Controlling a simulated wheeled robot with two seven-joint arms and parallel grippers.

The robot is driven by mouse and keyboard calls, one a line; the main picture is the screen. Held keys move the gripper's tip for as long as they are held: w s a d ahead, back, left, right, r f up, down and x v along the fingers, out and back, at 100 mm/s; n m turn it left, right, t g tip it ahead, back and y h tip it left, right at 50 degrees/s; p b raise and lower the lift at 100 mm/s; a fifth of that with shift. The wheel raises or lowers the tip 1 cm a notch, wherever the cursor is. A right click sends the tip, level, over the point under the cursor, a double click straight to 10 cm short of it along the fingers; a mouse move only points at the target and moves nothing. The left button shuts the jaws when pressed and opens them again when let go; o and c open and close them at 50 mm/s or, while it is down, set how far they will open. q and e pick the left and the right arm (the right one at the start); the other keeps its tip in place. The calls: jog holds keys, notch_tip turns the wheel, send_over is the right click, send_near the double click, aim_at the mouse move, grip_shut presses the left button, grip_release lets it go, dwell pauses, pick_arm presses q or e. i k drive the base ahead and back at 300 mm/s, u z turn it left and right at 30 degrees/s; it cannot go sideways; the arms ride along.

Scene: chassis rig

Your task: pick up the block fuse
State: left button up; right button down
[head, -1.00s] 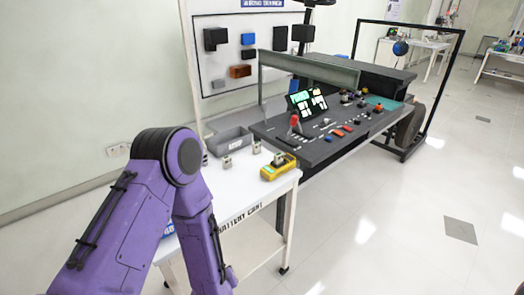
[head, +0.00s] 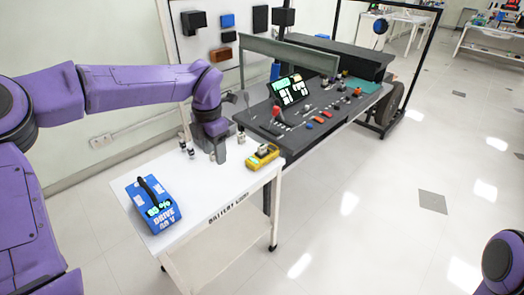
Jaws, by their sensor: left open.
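Several small pale-and-dark pieces stand on the white battery cart (head: 190,210): one at the left (head: 187,149), one by my gripper (head: 212,156) and one behind to the right (head: 241,136). They are too small for me to tell which is the block fuse. My left gripper (head: 219,157) points down over the back part of the cart, among these pieces. It is open. Its fingers blend with the grey bin behind, and I see nothing held. My right gripper is out of view.
A yellow device (head: 262,158) lies at the cart's right edge. A blue box (head: 147,203) with a black handle stands at front left. The dark console (head: 300,130) adjoins behind right. The cart's front middle is clear.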

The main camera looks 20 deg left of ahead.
aim_at(261, 148)
jog(key=i, duration=1)
